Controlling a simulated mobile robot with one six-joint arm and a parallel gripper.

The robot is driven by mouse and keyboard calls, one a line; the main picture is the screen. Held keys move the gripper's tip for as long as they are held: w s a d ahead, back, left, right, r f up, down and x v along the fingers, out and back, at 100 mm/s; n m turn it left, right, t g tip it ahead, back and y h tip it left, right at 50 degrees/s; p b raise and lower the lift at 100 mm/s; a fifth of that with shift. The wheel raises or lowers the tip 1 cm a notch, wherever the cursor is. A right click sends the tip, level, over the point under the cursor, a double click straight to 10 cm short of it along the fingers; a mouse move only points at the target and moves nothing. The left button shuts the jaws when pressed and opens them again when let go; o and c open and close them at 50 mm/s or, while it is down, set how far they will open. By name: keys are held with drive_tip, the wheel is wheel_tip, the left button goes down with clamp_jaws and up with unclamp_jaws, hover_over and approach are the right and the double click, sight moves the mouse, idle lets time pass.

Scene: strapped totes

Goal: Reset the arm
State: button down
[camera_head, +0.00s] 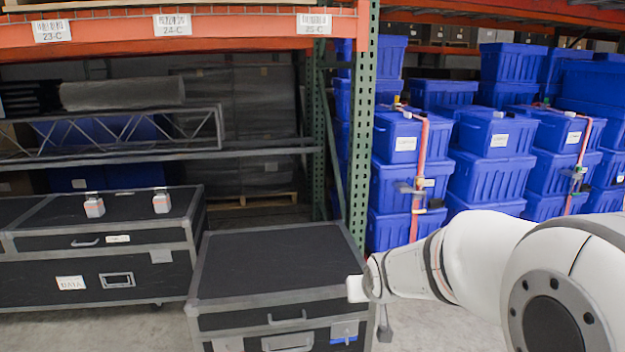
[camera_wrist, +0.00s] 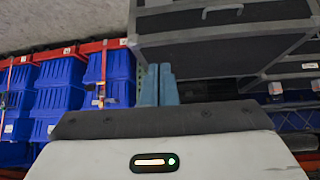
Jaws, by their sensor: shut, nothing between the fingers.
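My gripper (camera_wrist: 159,72) shows in the wrist view as two pale blue fingers side by side, shut with nothing between them. In the head view my white arm reaches in from the right edge, bent toward the middle. Its wrist end is in front of the right side of a black case (camera_head: 280,262) with grey edges. The fingers cannot be made out clearly there. In the wrist view a dark case (camera_wrist: 225,45) with a handle fills the upper right, beyond the fingers; the picture is tilted. I cannot tell the gap between fingers and case.
A longer black case (camera_head: 100,245) stands at the left with two pale latches on its lid. Stacked blue totes (camera_head: 397,185), some with red straps, stand behind my arm. An orange and green rack (camera_head: 362,130) stands behind the cases. Some grey floor (camera_head: 110,328) is bare in front.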

drive_tip(key=s+d+r+g+p, duration=0.1)
drive_tip(key=s+r+g+p, duration=0.1)
drive_tip(key=s+r+p, duration=0.5)
drive_tip(key=s+d+r+m+g+p, duration=0.1)
drive_tip(key=s+d+r+g+p, duration=0.1)
drive_tip(key=s+r+p, duration=0.5)
drive_tip(key=s+r+g, duration=0.1)
drive_tip(key=s+r, duration=0.3)
drive_tip(key=s, duration=0.5)
drive_tip(key=shift+s, duration=0.4)
drive_tip(key=shift+a, duration=0.1)
